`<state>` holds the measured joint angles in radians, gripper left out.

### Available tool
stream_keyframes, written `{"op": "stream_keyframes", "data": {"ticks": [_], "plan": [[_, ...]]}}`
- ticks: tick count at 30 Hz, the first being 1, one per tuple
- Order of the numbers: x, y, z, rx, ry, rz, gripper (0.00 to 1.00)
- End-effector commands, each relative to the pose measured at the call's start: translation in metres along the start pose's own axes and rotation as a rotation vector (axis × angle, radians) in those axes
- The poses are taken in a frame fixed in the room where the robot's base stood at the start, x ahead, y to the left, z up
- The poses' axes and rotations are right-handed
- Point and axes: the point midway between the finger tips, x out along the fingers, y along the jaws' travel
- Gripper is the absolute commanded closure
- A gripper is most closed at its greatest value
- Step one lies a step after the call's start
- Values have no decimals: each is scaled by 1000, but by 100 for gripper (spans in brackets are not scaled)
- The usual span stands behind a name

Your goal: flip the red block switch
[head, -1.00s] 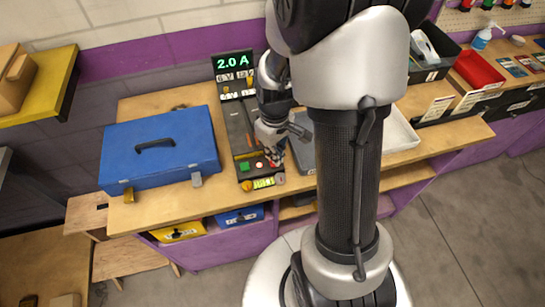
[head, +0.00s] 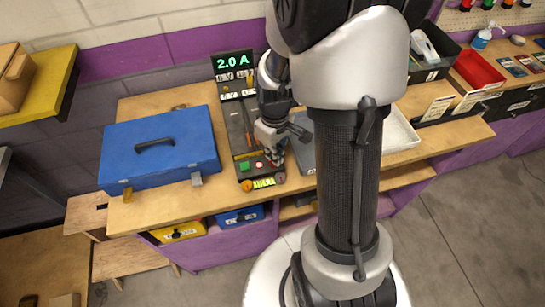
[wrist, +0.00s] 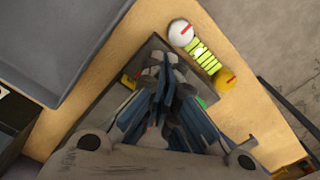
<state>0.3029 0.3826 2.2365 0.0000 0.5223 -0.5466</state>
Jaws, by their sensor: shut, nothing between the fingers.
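A long dark control panel (head: 237,127) lies on the wooden bench. Near its front end are a small red piece (head: 259,164), which may be the red block switch, and a green button (head: 244,167) to its left. My gripper (head: 275,163) is shut and empty, low over the panel's front right, close beside the red piece. I cannot tell if they touch. In the wrist view my gripper (wrist: 163,66) covers much of the panel. The green button (wrist: 200,102) shows partly there; the red piece seems hidden behind the fingers.
An orange knob (head: 246,185) and a yellow-green label (head: 264,183) sit at the panel's front. A display reading 2.0 A (head: 233,64) stands at its back. A blue case (head: 160,148) is left, a grey tray (head: 305,158) right.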

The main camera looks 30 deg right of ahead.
Motion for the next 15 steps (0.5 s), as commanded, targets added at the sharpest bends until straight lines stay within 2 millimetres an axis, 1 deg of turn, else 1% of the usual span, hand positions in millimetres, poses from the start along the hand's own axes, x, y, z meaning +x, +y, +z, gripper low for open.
{"op": "stream_keyframes", "data": {"ticks": [15], "plan": [[9, 0, 0, 0, 0, 0, 100]]}}
